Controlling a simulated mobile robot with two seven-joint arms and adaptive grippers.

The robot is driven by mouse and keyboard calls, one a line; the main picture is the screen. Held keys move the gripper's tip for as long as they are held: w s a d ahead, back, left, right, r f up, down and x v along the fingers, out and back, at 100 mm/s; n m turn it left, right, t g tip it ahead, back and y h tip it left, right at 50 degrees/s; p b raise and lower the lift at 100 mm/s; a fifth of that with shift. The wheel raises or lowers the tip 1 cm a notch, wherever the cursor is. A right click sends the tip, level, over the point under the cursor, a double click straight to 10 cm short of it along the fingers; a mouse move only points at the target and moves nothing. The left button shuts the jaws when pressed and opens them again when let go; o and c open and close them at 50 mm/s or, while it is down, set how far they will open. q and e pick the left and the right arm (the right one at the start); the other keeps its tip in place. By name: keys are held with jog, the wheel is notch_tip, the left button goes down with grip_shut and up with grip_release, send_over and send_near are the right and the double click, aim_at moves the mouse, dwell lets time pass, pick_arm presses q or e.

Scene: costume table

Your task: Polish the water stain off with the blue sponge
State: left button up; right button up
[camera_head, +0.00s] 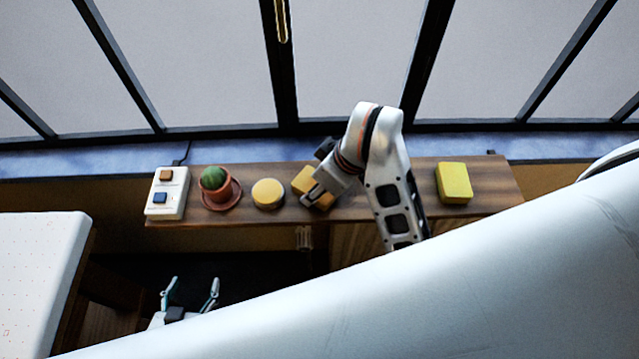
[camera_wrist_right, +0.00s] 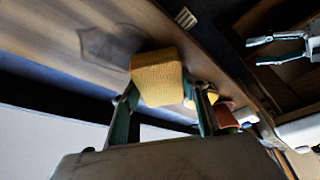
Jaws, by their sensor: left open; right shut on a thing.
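My right gripper (camera_head: 315,196) is shut on a yellow block-shaped sponge (camera_head: 306,181), over the wooden top. The held sponge (camera_wrist_right: 158,77) fills the middle of the right wrist view between the two fingers (camera_wrist_right: 163,113); whether it touches the wood I cannot tell. A dark, irregular stain (camera_wrist_right: 108,43) shows on the wood beside it in that view. In the head view I cannot make the stain out; my right arm covers part of the top. No blue sponge is visible. My left gripper (camera_head: 190,296) is open and empty, low in front of the top.
On the narrow wooden top (camera_head: 345,211) stand a white box (camera_head: 166,194) with orange and blue squares, a potted cactus (camera_head: 217,185), a round yellow sponge (camera_head: 268,194) and another yellow block (camera_head: 454,182). A white surface (camera_head: 38,262) lies at left. Window frames stand behind.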

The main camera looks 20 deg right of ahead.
aim_at(351, 192)
jog(key=shift+f+b, duration=0.4)
jog(key=shift+s+d+r+p, duration=0.1)
jog(key=shift+s+d+p, duration=0.15)
jog(key=shift+d, duration=0.75)
jog(key=shift+s+d+p, duration=0.1)
jog(key=shift+s+d, duration=0.25)
jog(key=shift+d, duration=0.6)
jog(key=shift+s+d, duration=0.2)
jog(key=shift+d, duration=0.5)
jog(key=shift+s+d, duration=0.2)
jog(key=shift+d, duration=0.5)
jog(key=shift+s+d+f, duration=0.2)
jog(key=shift+d, duration=0.4)
jog(key=shift+s+d+r+p, duration=0.1)
jog(key=shift+s+d+p, duration=0.15)
jog(key=shift+d, duration=0.7)
jog(key=shift+s+d+p, duration=0.15)
jog(key=shift+s+d, duration=0.15)
jog(key=shift+d, duration=0.65)
